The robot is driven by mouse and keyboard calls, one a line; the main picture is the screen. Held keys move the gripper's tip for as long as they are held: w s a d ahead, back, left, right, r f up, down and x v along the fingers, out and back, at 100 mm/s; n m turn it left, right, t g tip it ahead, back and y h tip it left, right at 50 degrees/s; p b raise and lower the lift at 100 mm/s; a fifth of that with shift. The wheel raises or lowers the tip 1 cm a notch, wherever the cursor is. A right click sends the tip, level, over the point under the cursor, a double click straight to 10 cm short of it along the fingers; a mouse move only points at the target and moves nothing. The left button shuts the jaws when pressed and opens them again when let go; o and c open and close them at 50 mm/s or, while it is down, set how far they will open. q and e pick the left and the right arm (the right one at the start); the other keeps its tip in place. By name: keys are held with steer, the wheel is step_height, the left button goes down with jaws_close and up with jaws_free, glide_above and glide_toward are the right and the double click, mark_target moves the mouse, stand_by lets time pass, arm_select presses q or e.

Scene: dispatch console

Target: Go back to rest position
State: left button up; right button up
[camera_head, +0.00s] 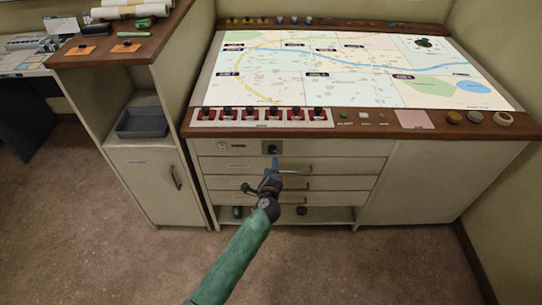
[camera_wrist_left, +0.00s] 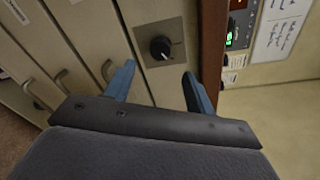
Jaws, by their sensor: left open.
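My left gripper (camera_head: 274,168) is in front of the console's upper drawer front, its blue fingers pointing at the cabinet. In the left wrist view the two blue fingers of my left gripper (camera_wrist_left: 158,78) stand apart with nothing between them. A black rotary knob (camera_head: 271,147) on a grey plate sits just beyond the fingertips. The knob also shows in the left wrist view (camera_wrist_left: 160,47), ahead of the gap and apart from the fingers. My green left arm reaches up from the bottom of the head view. My right gripper is not in view.
The console's wooden edge (camera_head: 360,128) carries a row of red switches (camera_head: 262,115) below a lit map (camera_head: 340,70). Drawer handles (camera_head: 296,184) are close to my left gripper. A cabinet with a grey tray (camera_head: 142,123) stands left. The carpet (camera_head: 340,265) in front is clear.

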arm_select(q)
steer(key=shift+n, duration=0.3)
steer(key=s+a+f+n+g+y, duration=0.1)
steer(key=s+a+f+n+g, duration=0.35)
steer(key=f+n, duration=0.35)
steer(key=s+a+f+n+g+y, duration=0.1)
steer(key=s+a+f+n+g, duration=0.35)
steer(key=f+n, duration=0.35)
steer(key=s+a+f+n+g, duration=0.1)
steer(key=s+f, duration=0.5)
steer(key=s, duration=0.6)
steer(key=s+a+f+n+g+h, duration=0.1)
steer(key=s+f, duration=0.5)
steer(key=s, duration=0.7)
steer(key=s+a+f+n+g, duration=0.3)
steer(key=s+a+f, duration=0.3)
steer(key=s, duration=0.7)
steer(key=shift+a+f+g+h, duration=0.15)
steer(key=shift+f+g+h, duration=0.3)
steer(key=shift+g, duration=0.45)
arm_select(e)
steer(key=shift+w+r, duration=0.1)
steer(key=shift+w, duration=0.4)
arm_select(q)
steer(key=shift+s, duration=0.1)
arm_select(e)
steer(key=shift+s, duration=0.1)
